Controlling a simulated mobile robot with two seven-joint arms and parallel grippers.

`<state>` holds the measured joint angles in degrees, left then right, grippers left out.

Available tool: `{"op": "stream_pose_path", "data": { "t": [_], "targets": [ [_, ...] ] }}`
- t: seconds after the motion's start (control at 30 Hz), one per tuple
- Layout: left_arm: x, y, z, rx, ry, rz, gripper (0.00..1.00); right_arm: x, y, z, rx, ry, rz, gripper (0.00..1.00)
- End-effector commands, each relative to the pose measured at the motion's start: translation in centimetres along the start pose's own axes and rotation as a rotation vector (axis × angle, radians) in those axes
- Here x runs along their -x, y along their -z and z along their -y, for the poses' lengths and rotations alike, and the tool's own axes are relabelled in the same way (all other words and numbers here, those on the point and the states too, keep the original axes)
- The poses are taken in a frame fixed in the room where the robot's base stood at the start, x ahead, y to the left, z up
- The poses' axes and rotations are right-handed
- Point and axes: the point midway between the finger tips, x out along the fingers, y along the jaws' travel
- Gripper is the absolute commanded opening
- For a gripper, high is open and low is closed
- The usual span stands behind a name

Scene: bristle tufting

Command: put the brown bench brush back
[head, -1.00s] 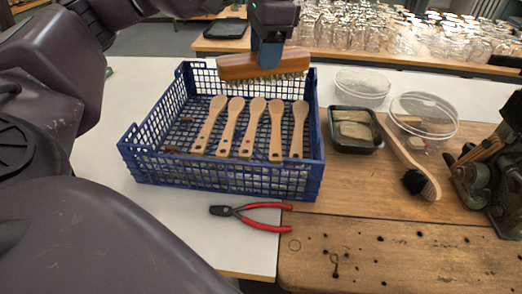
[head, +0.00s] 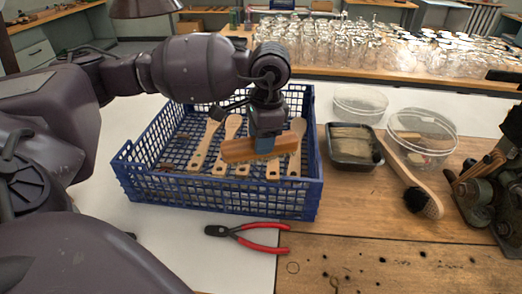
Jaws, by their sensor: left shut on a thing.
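The brown bench brush (head: 238,152) is a wooden block with pale bristles along its underside. My left gripper (head: 265,145) is shut on it and holds it level over the front half of the blue crate (head: 215,198). Several pale wooden handles (head: 204,150) lie side by side in the crate, partly hidden by the brush and my gripper. I cannot tell whether the bristles touch the handles. My right gripper is not in view.
Red-handled pliers (head: 255,240) lie in front of the crate. To the right are a dark metal tin (head: 352,158), clear round dishes (head: 421,135), a long-handled brush (head: 405,175) and a metal machine (head: 490,195). Glass jars (head: 370,50) crowd a bench behind.

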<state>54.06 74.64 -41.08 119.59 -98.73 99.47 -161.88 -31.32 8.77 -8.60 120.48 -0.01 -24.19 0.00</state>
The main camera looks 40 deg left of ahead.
Motion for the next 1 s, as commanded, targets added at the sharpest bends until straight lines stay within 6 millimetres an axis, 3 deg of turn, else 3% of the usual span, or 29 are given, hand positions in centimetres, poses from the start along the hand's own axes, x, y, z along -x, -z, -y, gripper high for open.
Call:
{"op": "stream_pose_path", "data": {
  "t": [0.23, 0.3, 0.5, 0.53, 0.7, 1.0],
  "targets": [
    [-3.3, 0.3, -0.2, 0.0, -0.004, 0.004, 0.19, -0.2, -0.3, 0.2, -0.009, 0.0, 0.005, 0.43],
    [-3.9, 0.3, -0.3, -0.001, -0.003, 0.003, 0.11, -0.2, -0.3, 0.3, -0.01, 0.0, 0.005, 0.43],
    [-4.2, 0.3, -0.3, -0.001, -0.003, 0.004, 0.11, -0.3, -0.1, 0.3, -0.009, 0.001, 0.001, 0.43],
    [-4.2, 0.3, -0.3, -0.001, -0.004, 0.005, 0.5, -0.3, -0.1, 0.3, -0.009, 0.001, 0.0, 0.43],
    [-4.1, 0.3, -0.3, -0.001, -0.003, 0.004, 0.74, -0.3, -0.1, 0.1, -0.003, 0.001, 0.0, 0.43],
    [-3.8, 0.3, -0.2, 0.0, -0.001, 0.001, 0.74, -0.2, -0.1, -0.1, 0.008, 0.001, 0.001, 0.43]
  ]
}}
